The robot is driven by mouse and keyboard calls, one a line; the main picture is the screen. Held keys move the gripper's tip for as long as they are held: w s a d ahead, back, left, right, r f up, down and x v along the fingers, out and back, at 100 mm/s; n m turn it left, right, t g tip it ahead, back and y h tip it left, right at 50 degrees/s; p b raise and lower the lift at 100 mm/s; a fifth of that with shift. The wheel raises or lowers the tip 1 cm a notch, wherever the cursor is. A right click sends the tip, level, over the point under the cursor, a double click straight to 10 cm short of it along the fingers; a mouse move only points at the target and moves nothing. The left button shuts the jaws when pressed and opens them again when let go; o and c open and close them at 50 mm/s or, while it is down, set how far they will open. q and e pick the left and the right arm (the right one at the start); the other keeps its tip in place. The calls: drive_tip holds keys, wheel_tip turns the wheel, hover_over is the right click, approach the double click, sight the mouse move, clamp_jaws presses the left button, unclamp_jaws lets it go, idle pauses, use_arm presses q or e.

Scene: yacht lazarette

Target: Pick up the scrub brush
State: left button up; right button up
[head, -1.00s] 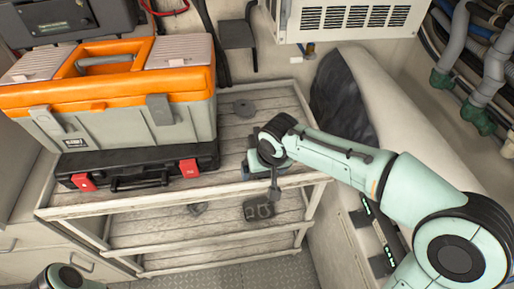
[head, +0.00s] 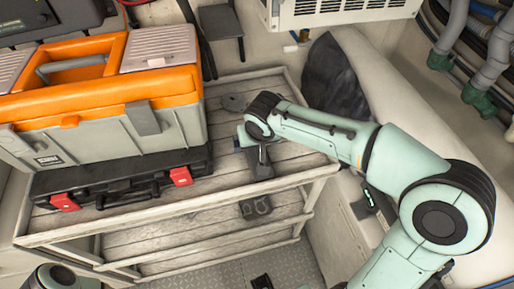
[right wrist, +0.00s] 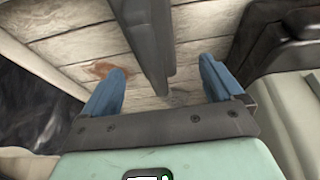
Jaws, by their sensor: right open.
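A dark grey, narrow bar that looks like the scrub brush's handle (right wrist: 150,45) lies over the wooden shelf in the right wrist view. Its near end reaches between the fingers of my right gripper (right wrist: 160,88), which is open with blue fingers on either side. No contact with the fingers shows. The bristles cannot be made out. My left gripper is not in view.
An orange and grey toolbox (head: 110,90) stands on a black case (head: 130,185) left of the brush. A dark round item (head: 234,102) lies behind. The wooden shelf (head: 215,185) has a raised front rail. Another dark object (head: 256,207) shows on the lower shelf.

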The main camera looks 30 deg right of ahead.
drive_tip(key=x, duration=0.5)
drive_tip(key=shift+s+d+f, duration=0.15)
drive_tip(key=shift+s+d, duration=0.05)
drive_tip(key=shift+d, duration=0.1)
drive_tip(key=c, duration=1.2)
drive_tip(key=shift+c, duration=0.2)
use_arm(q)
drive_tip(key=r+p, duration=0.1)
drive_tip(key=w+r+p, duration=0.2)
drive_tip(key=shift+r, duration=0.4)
use_arm(e)
wheel_tip(320, 180, up, 20)
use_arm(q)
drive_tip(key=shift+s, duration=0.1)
